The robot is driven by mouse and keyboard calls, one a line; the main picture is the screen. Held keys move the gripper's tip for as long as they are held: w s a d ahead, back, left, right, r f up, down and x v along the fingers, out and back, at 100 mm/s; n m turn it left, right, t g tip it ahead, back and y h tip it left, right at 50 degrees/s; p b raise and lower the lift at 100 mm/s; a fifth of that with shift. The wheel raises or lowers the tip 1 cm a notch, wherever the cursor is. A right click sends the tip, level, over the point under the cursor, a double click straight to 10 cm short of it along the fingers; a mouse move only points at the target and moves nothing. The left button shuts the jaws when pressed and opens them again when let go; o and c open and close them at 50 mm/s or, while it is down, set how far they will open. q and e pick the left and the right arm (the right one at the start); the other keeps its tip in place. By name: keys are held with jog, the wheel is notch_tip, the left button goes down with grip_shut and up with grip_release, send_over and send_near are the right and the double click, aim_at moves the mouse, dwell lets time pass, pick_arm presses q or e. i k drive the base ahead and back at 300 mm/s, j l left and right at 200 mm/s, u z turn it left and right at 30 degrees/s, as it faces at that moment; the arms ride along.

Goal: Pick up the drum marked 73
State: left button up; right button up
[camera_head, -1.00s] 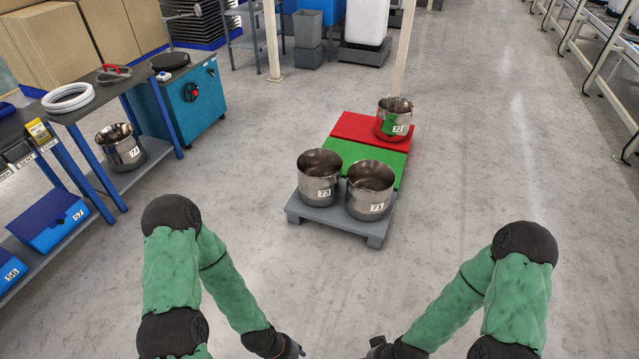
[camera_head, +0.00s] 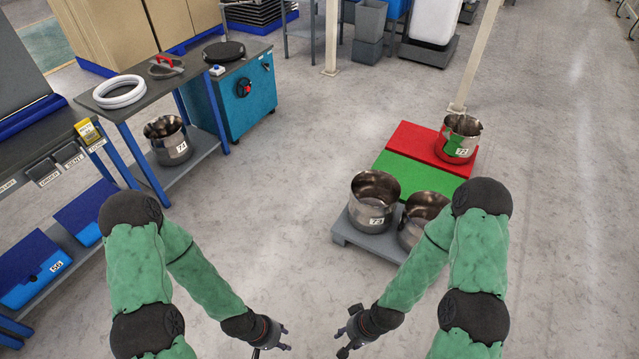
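The steel drum marked 73 (camera_head: 371,194) stands upright on the grey front part of a low platform (camera_head: 352,238), right of the middle of the head view. A second steel drum (camera_head: 417,232) stands just right of it, partly hidden by my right arm, its label not visible. My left gripper (camera_head: 287,339) and my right gripper (camera_head: 341,343) are low in the picture, nearer to me than the drums. Both look open and empty, their small dark fingers apart. Neither touches a drum.
A drum marked 72 (camera_head: 459,147) stands on the platform's red section (camera_head: 414,143), behind the green section (camera_head: 400,174). Another drum (camera_head: 168,150) sits on the left workbench's lower shelf. A post (camera_head: 480,55) rises behind the platform. Floor (camera_head: 270,190) between bench and platform is clear.

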aim_at(374, 194)
jog(key=i+j+u, duration=0.25)
jog(key=i+u, duration=0.2)
jog(key=i, duration=0.25)
jog(key=i+u, duration=0.4)
jog(key=i, duration=0.35)
jog(key=i+l+u, duration=0.25)
jog(key=i+u, duration=0.2)
jog(key=i, duration=0.25)
jog(key=i+z, duration=0.15)
jog(key=i, duration=0.25)
jog(key=i+j+z, duration=0.15)
jog(key=i, duration=0.25)
jog(key=i+z, duration=0.15)
jog(key=z, duration=0.3)
jog(key=i+z, duration=0.15)
jog(key=z, duration=0.25)
jog(key=i+z, duration=0.15)
jog(key=z, duration=0.3)
jog(key=i+j+z, duration=0.15)
jog(key=z, duration=0.25)
